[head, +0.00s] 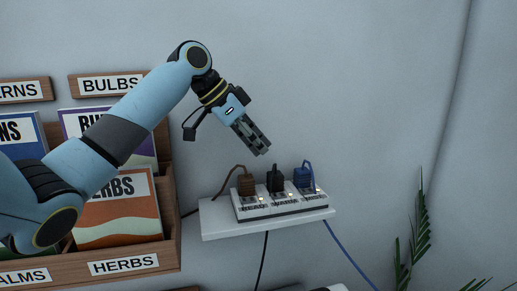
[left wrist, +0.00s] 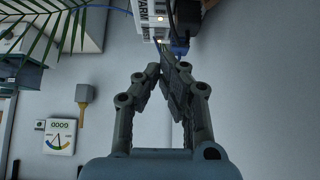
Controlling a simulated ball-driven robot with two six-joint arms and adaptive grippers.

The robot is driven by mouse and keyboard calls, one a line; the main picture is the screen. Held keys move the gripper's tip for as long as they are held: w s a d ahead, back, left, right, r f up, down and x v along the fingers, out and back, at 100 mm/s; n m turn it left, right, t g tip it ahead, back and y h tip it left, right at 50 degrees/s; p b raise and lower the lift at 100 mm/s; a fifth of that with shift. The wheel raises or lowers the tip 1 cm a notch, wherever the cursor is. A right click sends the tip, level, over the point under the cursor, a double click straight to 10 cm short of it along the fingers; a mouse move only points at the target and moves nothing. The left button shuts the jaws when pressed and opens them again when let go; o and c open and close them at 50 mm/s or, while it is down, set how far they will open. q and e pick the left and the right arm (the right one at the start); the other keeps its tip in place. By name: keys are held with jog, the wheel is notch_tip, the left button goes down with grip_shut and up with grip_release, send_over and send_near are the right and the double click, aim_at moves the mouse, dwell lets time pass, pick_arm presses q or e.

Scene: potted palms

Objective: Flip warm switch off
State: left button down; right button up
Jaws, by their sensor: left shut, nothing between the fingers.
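A white power strip (head: 281,205) sits on a small white wall shelf (head: 215,222). It carries a brown plug (head: 246,185), a black plug (head: 275,180) and a blue plug (head: 304,176), with small lit spots beside them. The labels are too small to read in the head view. In the left wrist view, part of the strip (left wrist: 145,20) shows at the top with a partly cut label that seems to read WARM, and the blue plug (left wrist: 180,47). My left gripper (head: 264,151) is shut and empty, above the strip and apart from it. My right gripper is not seen.
A wooden rack (head: 172,215) with seed packets stands left of the shelf. A black cord (head: 263,258) and a blue cord (head: 345,253) hang below. Palm leaves (head: 420,225) are at the right. The wall above the strip is clear. A gauge (left wrist: 60,137) shows in the wrist view.

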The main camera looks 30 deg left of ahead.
pick_arm(q)
send_over(285, 194)
jog(key=s+a, duration=0.1)
jog(key=s, duration=0.1)
jog(key=f, duration=0.5)
jog(key=shift+w+a+f, duration=0.15)
jog(key=shift+w+f, duration=0.05)
jog(key=shift+f, duration=0.2)
jog(key=shift+s+a+f+p, duration=0.1)
jog(key=shift+f+p, duration=0.05)
jog(key=shift+f, duration=0.5)
jog(key=shift+s+a+f+p, duration=0.1)
jog(key=shift+f+p, duration=0.05)
jog(key=shift+f, duration=1.15)
jog(key=shift+s+a+f, duration=0.15)
jog(key=shift+f, duration=0.15)
jog(key=shift+w+d+r+p, duration=0.2)
jog(key=shift+w+d+p, duration=0.1)
jog(key=shift+w+d, duration=0.25)
